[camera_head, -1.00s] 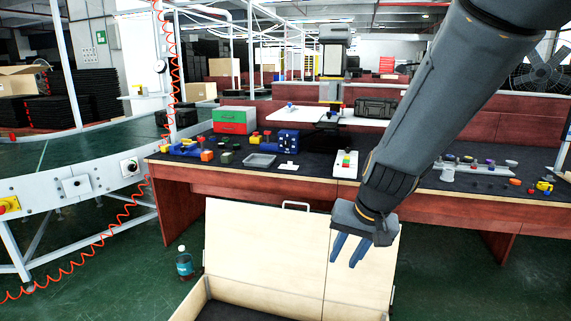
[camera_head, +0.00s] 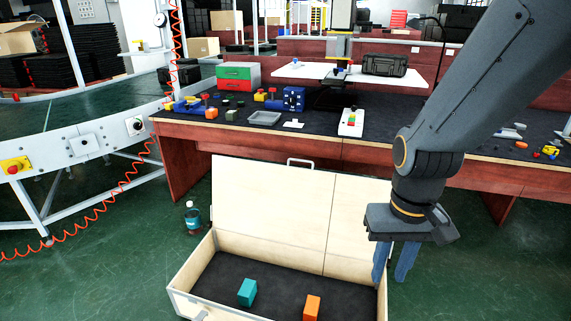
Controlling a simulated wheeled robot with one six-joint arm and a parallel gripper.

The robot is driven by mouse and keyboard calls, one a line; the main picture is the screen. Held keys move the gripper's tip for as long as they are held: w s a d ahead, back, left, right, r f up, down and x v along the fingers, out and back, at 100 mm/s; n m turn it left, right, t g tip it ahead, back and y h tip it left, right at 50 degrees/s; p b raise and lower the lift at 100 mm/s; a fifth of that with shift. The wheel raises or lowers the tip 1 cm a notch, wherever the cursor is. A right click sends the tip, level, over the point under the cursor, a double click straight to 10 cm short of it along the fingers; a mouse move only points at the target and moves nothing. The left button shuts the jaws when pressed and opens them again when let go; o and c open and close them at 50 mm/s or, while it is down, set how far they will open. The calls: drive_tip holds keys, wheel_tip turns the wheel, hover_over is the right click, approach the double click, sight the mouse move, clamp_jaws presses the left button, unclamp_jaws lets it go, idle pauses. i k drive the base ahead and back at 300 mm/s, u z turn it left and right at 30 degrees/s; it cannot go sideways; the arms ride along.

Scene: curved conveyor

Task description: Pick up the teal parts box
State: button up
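The teal parts box (camera_head: 247,292) is a small block lying on the dark floor of an open wooden case (camera_head: 205,249), left of its middle. My gripper (camera_head: 393,278) points down at the right edge of the case, to the right of the teal box and apart from it. Its two blue fingers are spread with nothing seen between them. An orange box (camera_head: 312,307) lies in the case between the teal box and my gripper, partly cut off by the lower picture edge.
The case's raised lid (camera_head: 270,210) stands behind it, before the workbench (camera_head: 260,150). Tools and a red-green drawer box (camera_head: 238,75) are on the bench. A bottle (camera_head: 193,218) stands left of the case. A conveyor (camera_head: 80,146) curves at the left.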

sight(248, 290)
drive_tip(key=u, duration=2.65)
drive_tip(key=i, duration=2.05)
drive_tip(key=z, duration=3.15)
